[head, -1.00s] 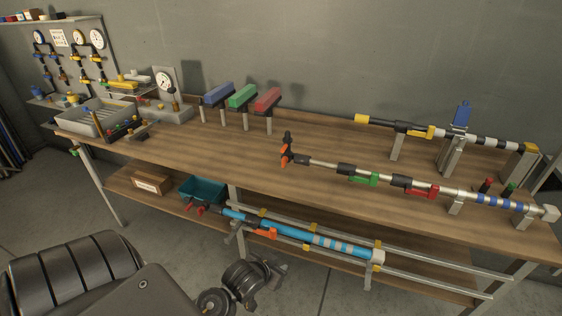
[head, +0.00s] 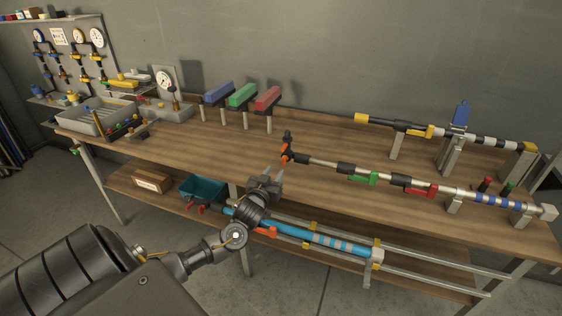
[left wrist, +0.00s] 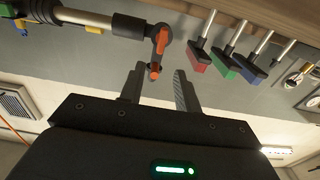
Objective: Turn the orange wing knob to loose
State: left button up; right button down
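The orange wing knob (head: 285,153) is on the dark fitting at the left end of a silver and black pole (head: 322,164), held above the bench. In the left wrist view the orange knob (left wrist: 162,40) shows just beyond my fingertips, with an orange tip (left wrist: 154,71) between and beyond them. The fingers also show apart in the left wrist view (left wrist: 158,80). My right gripper is not in view.
Blue, green and red blocks (head: 268,98) stand on posts behind the knob. A blue tube (head: 325,241) lies on rails below the bench edge, near my left arm. The bench middle is mostly clear.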

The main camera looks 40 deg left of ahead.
aim_at(283, 159)
pick_arm(q)
jog(key=p+x, duration=0.1)
jog(key=x, duration=0.6)
jog(key=shift+w+f, duration=0.1)
jog(key=shift+w, duration=0.2)
grip_shut()
